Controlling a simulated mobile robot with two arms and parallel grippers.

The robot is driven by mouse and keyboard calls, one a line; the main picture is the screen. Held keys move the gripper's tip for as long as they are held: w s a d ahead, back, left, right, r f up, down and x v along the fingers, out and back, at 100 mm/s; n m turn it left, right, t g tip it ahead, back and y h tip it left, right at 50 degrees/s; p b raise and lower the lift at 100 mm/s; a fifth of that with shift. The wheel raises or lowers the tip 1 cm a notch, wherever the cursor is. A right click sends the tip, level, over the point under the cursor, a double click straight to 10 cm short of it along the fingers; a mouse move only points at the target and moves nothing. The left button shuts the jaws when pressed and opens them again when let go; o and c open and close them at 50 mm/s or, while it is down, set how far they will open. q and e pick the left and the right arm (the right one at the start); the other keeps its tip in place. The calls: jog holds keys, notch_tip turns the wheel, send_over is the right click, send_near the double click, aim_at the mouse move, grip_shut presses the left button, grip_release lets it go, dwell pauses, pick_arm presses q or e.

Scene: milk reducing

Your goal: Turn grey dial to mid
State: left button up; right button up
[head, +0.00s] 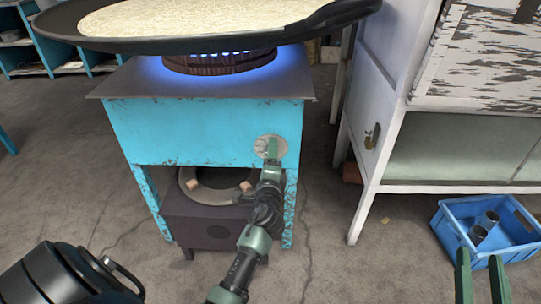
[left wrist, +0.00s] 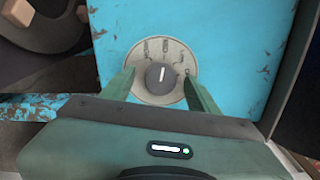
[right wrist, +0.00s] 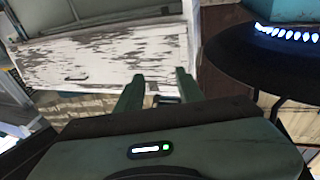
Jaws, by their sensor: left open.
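The grey dial is a dark grey knob (left wrist: 160,79) on a pale round plate (left wrist: 183,60) fixed to the front of the turquoise stove (head: 190,130). A white mark on the knob points nearly straight up in the left wrist view. In the head view my left gripper (head: 271,150) covers most of the dial. My right gripper (head: 481,274) is open and empty at lower right; it also shows in the right wrist view (right wrist: 157,86).
A wide black pan (head: 330,14) of pale liquid sits over the lit blue burner (head: 220,62). A white cabinet (head: 378,95) stands right of the stove. A blue crate (head: 453,225) with metal cups is on the floor at right.

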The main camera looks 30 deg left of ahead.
pick_arm(q)
jog(key=v, duration=0.7)
jog(key=shift+s+d, duration=0.2)
pick_arm(e)
jog(key=shift+w+d+f+g, duration=0.1)
jog(key=shift+f+g, duration=0.5)
jog(key=shift+f, duration=0.3)
